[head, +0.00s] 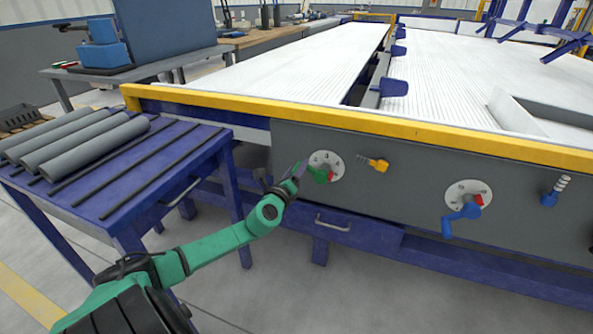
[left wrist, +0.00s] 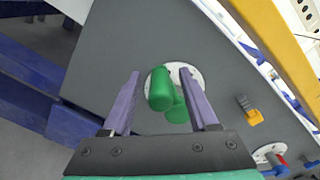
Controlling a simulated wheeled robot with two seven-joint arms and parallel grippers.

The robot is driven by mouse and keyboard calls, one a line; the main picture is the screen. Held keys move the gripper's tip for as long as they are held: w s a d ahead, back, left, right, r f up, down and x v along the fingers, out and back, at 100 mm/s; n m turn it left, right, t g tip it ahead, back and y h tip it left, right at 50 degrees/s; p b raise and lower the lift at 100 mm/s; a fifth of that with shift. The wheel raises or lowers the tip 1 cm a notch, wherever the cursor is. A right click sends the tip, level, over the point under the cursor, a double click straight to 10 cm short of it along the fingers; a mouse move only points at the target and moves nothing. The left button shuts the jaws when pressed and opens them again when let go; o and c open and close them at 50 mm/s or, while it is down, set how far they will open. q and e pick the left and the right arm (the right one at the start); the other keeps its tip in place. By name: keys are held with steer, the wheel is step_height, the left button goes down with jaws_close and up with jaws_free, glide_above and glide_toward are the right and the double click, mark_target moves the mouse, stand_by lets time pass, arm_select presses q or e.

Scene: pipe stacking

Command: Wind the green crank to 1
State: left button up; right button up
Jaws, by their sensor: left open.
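The green crank (head: 319,175) is on a round white dial (head: 324,158) on the grey front panel of the large machine. A small red mark shows by the crank on the dial; its numbers are too small to read. My left gripper (head: 299,172) is at the crank, just left of the dial. In the left wrist view, my left gripper (left wrist: 163,78) is open, with its purple fingers on either side of the green crank handle (left wrist: 162,92). I cannot tell whether either finger touches it. My right gripper is not in view.
A yellow-orange knob (head: 378,165) is right of the dial. Further right are a blue crank (head: 462,216) on its own dial and a blue knob with a spring (head: 552,191). A yellow rail (head: 400,128) runs above the panel. Several grey pipes (head: 88,140) lie on the blue table at left.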

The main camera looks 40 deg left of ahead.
arm_select(q)
jaws_close()
stand_by(1.3)
